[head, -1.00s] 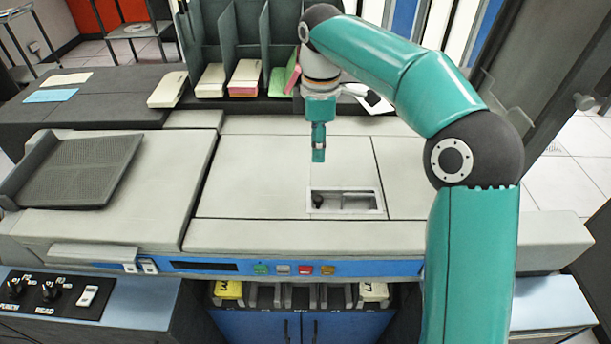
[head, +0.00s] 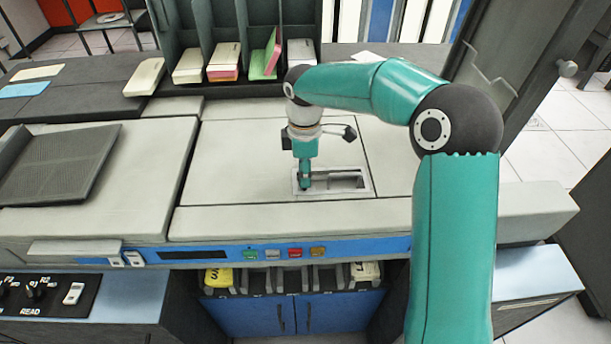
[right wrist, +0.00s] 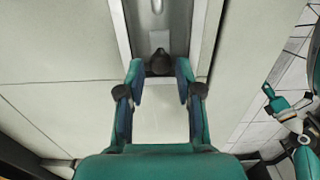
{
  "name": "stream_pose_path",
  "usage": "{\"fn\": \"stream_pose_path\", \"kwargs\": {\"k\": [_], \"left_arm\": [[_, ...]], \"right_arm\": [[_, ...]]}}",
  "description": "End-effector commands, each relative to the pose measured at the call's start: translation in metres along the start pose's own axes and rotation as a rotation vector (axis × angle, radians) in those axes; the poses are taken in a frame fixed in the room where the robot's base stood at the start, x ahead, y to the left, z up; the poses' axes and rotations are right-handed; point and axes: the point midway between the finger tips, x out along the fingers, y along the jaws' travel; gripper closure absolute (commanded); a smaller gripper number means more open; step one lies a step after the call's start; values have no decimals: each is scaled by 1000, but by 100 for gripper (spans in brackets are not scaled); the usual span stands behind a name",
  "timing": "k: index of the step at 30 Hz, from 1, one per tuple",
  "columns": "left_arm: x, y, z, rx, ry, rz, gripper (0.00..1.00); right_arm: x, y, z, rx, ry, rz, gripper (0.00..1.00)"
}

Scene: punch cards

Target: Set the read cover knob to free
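The read cover knob (right wrist: 158,62) is a small dark knob at one end of a recessed slot in the pale machine top. In the head view the slot (head: 349,180) lies right of centre, and my right gripper hides the knob at its left end. My right gripper (head: 304,185) points straight down over that end. In the right wrist view its two fingers (right wrist: 158,75) are apart, one on each side of the knob, with a visible gap to it. I cannot make out the knob's pointer or setting. My left gripper does not show clearly.
A row of coloured buttons (head: 295,253) runs along the machine's front edge. A dark panel with switches (head: 45,293) is at lower left. Upright card bins (head: 215,30) stand at the back. The pale cover around the slot is clear.

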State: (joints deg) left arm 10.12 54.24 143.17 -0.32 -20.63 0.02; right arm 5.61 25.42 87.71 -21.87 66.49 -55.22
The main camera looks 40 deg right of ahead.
Motion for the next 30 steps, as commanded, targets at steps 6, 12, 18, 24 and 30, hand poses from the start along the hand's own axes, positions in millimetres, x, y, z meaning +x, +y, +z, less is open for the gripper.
{"fn": "stream_pose_path", "kwargs": {"k": [6,12,18,24,30], "left_arm": [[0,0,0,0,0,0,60],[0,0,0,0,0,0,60],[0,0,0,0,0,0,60],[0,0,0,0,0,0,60],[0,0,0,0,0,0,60]], "right_arm": [[17,0,0,-1,0,-1,65],[18,0,0,-1,1,0,65],[18,0,-1,-1,1,0,82],[18,0,-1,-1,1,-1,100],[18,-1,0,-1,0,-2,100]]}}
